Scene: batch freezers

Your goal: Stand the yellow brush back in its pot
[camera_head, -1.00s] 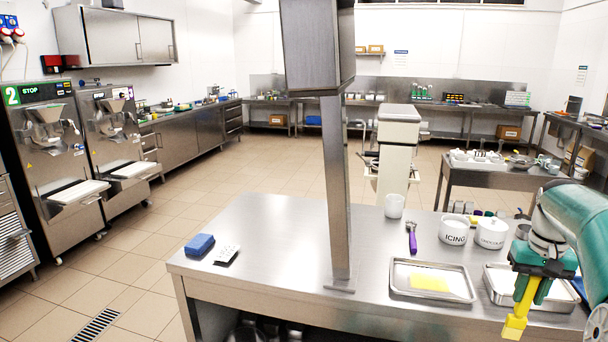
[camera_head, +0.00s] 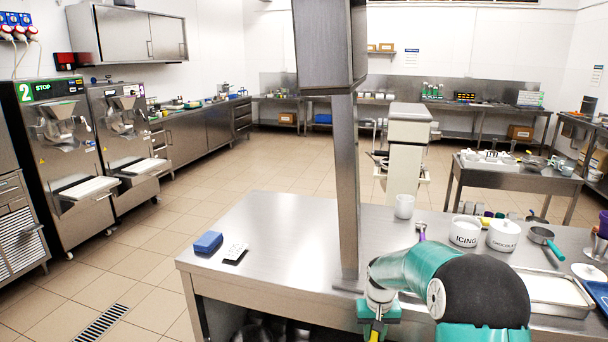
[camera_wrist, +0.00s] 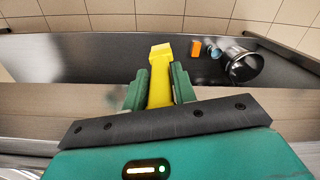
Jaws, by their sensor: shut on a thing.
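The yellow brush (camera_wrist: 160,75) is held between the two green fingers of my gripper (camera_wrist: 159,88) in the wrist view, pointing away from the camera. In the head view my gripper (camera_head: 378,318) is low by the front edge of the steel table, left of my arm's large joint. Only a small yellow part of the brush (camera_head: 376,332) shows there, at the bottom edge. A round metal pot (camera_wrist: 243,66) stands on a dark steel surface at the right in the wrist view, apart from the brush. I cannot tell whether it is the brush's pot.
An orange block (camera_wrist: 196,47) and a small blue-green item (camera_wrist: 214,52) are beside the metal pot. On the table are a blue sponge (camera_head: 208,242), a white cup (camera_head: 404,206), an ICING pot (camera_head: 465,231) and a steel post (camera_head: 347,190). The table's left part is mostly clear.

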